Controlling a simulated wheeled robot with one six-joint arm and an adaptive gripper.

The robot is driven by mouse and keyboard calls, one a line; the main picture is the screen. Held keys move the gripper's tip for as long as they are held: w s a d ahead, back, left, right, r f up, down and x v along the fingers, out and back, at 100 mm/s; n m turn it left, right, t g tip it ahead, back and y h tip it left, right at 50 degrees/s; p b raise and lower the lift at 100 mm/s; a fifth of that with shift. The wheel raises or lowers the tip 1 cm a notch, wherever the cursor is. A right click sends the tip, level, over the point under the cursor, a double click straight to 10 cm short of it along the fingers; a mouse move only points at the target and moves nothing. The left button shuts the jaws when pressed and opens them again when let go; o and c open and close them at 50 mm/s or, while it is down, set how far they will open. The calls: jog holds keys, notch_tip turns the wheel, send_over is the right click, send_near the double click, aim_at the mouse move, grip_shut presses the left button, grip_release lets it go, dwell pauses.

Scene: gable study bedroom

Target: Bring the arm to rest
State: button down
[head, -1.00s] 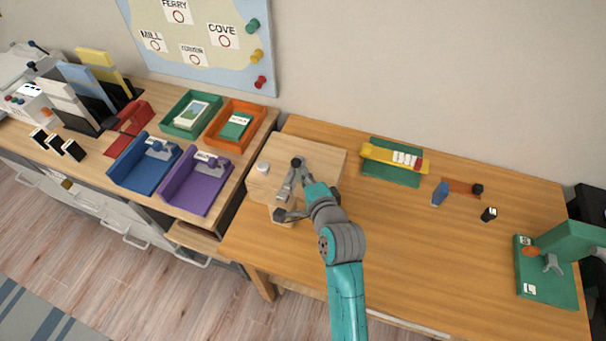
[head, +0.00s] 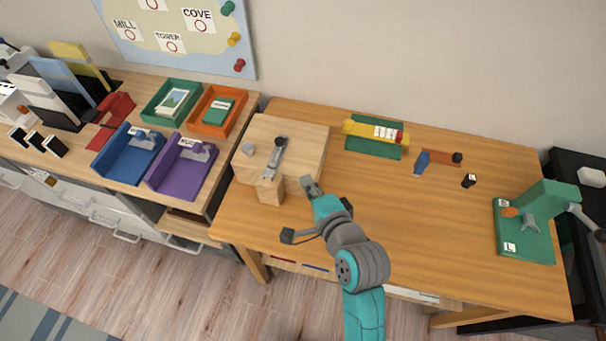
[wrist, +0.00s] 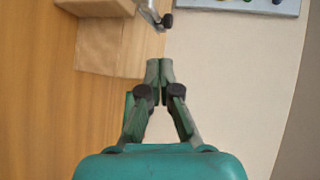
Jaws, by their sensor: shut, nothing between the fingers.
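My teal arm reaches up from the bottom of the head view. My gripper (head: 311,186) is at its end, over the desk just right of a wooden block fixture (head: 300,140). In the wrist view my gripper (wrist: 160,66) has its fingertips together with nothing between them. The wooden fixture (wrist: 105,45) lies ahead and to the left there, apart from the fingers. A grey metal lever (head: 275,157) with a dark knob stands on the fixture.
Left of the fixture are purple (head: 182,172), blue (head: 125,160), green (head: 160,108) and orange (head: 215,117) trays. A yellow holder (head: 365,132) lies at the desk's back. A green press (head: 535,215) stands at the right. The desk's middle (head: 400,205) is clear.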

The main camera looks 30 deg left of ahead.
jog(key=shift+s+d, duration=0.15)
dwell(0.5)
jog(key=s+d+f+t+h, duration=0.1)
jog(key=d+f, duration=0.1)
jog(key=d, duration=0.2)
jog(key=s+d+f+t+h, duration=0.1)
jog(key=d+f, duration=0.1)
jog(key=d, duration=0.3)
jog(key=s+d+f+h, duration=0.1)
jog(key=s+d+f, duration=0.1)
jog(key=d+f, duration=0.1)
jog(key=shift+d+n+t, duration=0.3)
jog(key=shift+d+t, duration=0.1)
jog(key=shift+d, duration=0.4)
jog(key=s+d+f+n+t+h, duration=0.15)
jog(key=s+d+n+h, duration=0.35)
jog(key=s+d, duration=1.2)
jog(key=s+d+r+n+t+h, duration=0.1)
jog(key=s+d+r+n+h, duration=0.1)
jog(key=s, duration=0.7)
notch_tip(320, 180, up, 4)
jog(key=shift+s+d+f+h, duration=0.15)
jog(key=shift+d+f+h, duration=0.1)
jog(key=shift+d+h, duration=0.8)
jog(key=shift+d+t+y, duration=0.2)
jog(key=shift+t+y, duration=0.05)
